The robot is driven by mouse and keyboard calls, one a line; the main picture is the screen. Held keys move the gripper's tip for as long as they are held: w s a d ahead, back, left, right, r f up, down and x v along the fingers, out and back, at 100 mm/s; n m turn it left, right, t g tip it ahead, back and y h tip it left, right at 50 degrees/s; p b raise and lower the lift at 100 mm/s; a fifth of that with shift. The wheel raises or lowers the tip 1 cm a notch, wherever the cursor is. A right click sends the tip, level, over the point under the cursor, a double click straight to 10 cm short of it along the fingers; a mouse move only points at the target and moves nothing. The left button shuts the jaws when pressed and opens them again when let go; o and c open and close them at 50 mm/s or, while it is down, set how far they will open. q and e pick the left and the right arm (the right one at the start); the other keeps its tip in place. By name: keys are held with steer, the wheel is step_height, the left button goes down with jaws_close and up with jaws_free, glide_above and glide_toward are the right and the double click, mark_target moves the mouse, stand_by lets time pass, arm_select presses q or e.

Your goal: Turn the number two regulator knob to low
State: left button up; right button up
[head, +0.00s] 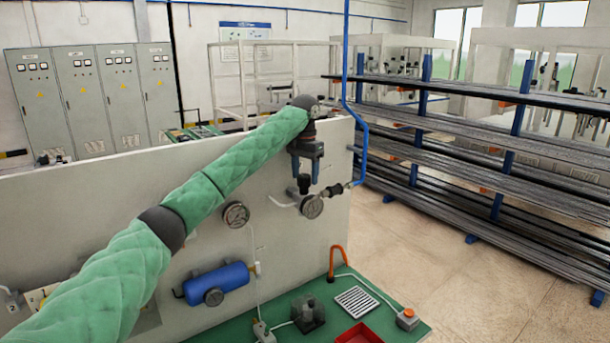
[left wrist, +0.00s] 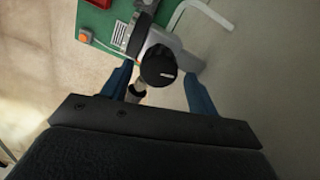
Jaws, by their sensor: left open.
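A regulator with a black knob (head: 304,181) on top and a round gauge (head: 312,207) is mounted on the white panel (head: 285,235), near its right end. My left gripper (head: 306,176) points down just above the knob, with its blue fingers apart. In the left wrist view the knob (left wrist: 158,66) shows end-on between the two open fingers of the left gripper (left wrist: 157,75), with a gap on each side. A small pale mark shows on the knob, too small to read. No regulator number or low mark is legible. My right gripper is not in view.
A blue pipe (head: 362,140) runs down beside the regulator. Another gauge (head: 236,215) and a blue tank (head: 216,284) are on the panel to the left. Below is a green bench (head: 385,310) with a red tray (head: 360,334). A rack of bars (head: 470,150) stands at right.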

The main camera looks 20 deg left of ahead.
arm_select(q)
steer(key=shift+s, duration=0.65)
steer(key=shift+f, duration=0.2)
steer(key=shift+w+f, duration=0.45)
steer(key=shift+w, duration=0.05)
steer(key=shift+s+r, duration=0.2)
steer(key=shift+s, duration=0.05)
steer(key=c, duration=1)
steer(key=shift+n, duration=0.3)
